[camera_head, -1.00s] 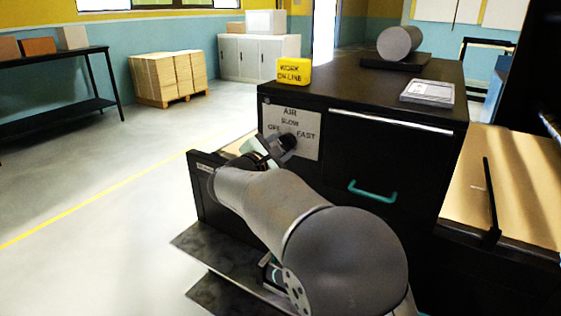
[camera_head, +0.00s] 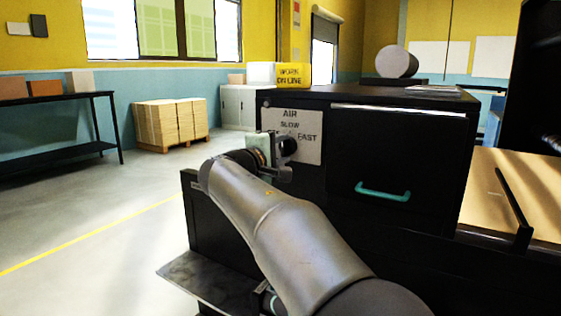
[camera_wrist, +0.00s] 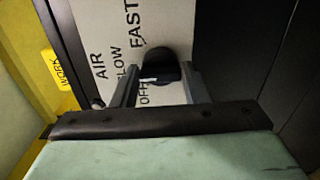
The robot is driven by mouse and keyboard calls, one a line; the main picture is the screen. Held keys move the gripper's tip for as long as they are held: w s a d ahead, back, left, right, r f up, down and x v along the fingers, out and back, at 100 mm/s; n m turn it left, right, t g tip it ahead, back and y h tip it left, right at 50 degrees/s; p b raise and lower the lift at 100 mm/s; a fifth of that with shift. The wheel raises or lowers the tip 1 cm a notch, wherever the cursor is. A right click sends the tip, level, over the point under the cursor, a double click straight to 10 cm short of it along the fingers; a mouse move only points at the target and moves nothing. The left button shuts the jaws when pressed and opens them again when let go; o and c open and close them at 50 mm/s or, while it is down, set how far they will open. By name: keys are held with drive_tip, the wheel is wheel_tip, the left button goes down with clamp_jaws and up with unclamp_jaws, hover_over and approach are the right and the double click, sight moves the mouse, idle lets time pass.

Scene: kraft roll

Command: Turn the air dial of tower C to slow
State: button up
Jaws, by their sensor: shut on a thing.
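The air dial (camera_wrist: 162,64) is a black knob on a pale plate (camera_wrist: 98,22) lettered AIR, SLOW, OFF and FAST. In the wrist view the plate's lettering is turned sideways. The dial (camera_head: 289,146) shows partly there.
The plate is on a black cabinet (camera_head: 395,150) with a teal handle (camera_head: 383,191) to the right.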

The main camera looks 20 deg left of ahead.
drive_tip(key=shift+m, duration=0.3)
drive_tip(key=o, duration=1)
drive_tip(key=b+v, duration=0.1)
drive_tip(key=v, duration=1.6)
drive_tip(key=shift+s, duration=0.25)
